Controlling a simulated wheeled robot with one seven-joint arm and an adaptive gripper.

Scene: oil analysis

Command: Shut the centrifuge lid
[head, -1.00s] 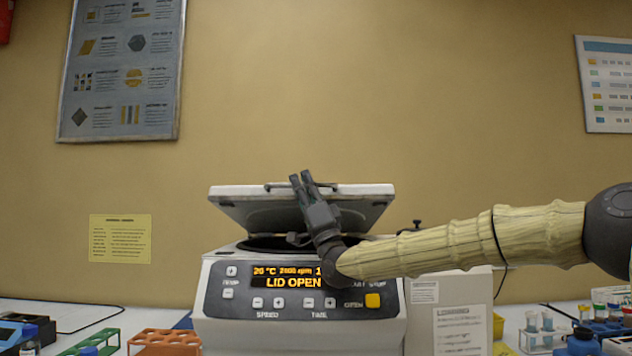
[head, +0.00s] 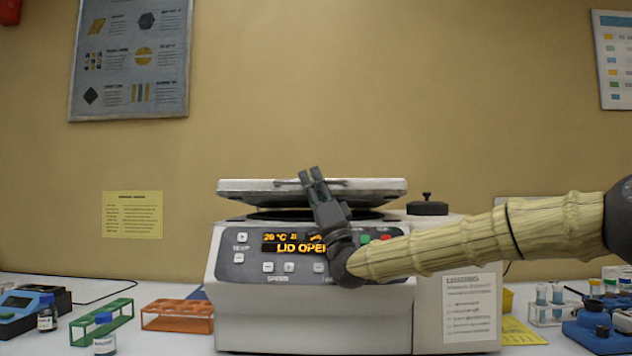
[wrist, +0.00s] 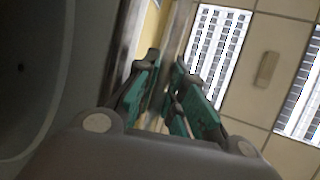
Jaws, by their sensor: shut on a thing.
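The centrifuge (head: 310,315) stands on the bench, its display reading a partly covered "LID OPEN". Its pale lid (head: 245,190) is nearly level, low over the bowl, with a dark gap still between lid and body. My gripper (head: 312,176) is at the lid's front edge, fingers pointing up, shut on the lid's handle bar (head: 285,183). In the wrist view the green-padded fingers (wrist: 168,85) are close together around the bar, beside the lid's grey underside (wrist: 60,70). My arm hides part of the control panel.
An orange rack (head: 178,316), a green rack (head: 102,320) and small bottles stand to the left. On the right are a tube rack (head: 548,308) and blue equipment (head: 600,330). A black knob (head: 427,206) sits beside the lid's right side.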

